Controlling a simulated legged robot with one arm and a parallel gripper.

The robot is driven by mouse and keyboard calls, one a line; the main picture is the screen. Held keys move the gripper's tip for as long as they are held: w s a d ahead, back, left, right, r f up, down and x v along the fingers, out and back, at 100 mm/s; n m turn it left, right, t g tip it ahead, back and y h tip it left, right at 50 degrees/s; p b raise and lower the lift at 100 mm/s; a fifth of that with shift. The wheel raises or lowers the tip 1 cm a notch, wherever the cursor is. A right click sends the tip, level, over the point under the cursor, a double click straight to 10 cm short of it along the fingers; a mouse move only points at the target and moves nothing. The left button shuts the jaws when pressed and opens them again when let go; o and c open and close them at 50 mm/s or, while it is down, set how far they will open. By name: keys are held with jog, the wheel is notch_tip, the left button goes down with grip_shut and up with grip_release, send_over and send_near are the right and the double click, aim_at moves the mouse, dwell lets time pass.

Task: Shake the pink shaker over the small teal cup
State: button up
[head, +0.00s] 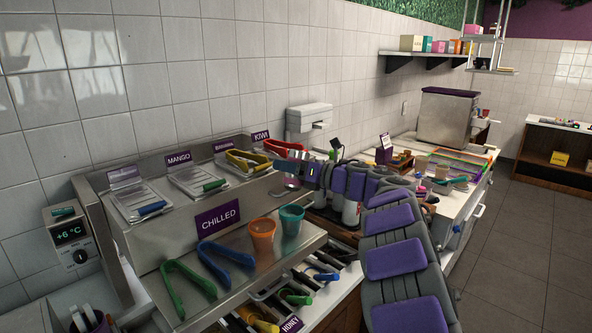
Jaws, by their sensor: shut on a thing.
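The small teal cup (291,220) stands upright on the metal ledge of the chilled counter, right of an orange cup (262,236). My gripper (288,168) is behind and above the teal cup, near the back right end of the counter. It is shut on the pink shaker (292,182), whose lower part shows just below the fingers. The shaker looks roughly upright; its upper part is hidden by the gripper. It is apart from the cup.
Green tongs (187,288) and blue tongs (226,255) lie on the ledge left of the cups. Topping bins with tongs (249,161) line the counter behind. A wall dispenser (308,117) hangs above. Open drawers with coloured scoops (297,297) sit below.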

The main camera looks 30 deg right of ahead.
dwell(0.3)
jog(key=shift+r+p, duration=2.4)
jog(key=shift+r, duration=1.65)
notch_tip(320, 180, down, 8)
jog(key=b, duration=0.4)
jog(key=shift+f+b, duration=0.1)
jog(key=shift+b, duration=0.3)
jog(key=shift+w+r+m+p, duration=0.1)
jog(key=shift+r+m+p, duration=0.2)
jog(key=shift+p, duration=0.3)
jog(key=shift+d+r+m+p, duration=0.15)
jog(key=shift+r+m+p, duration=0.15)
jog(key=shift+p, duration=0.5)
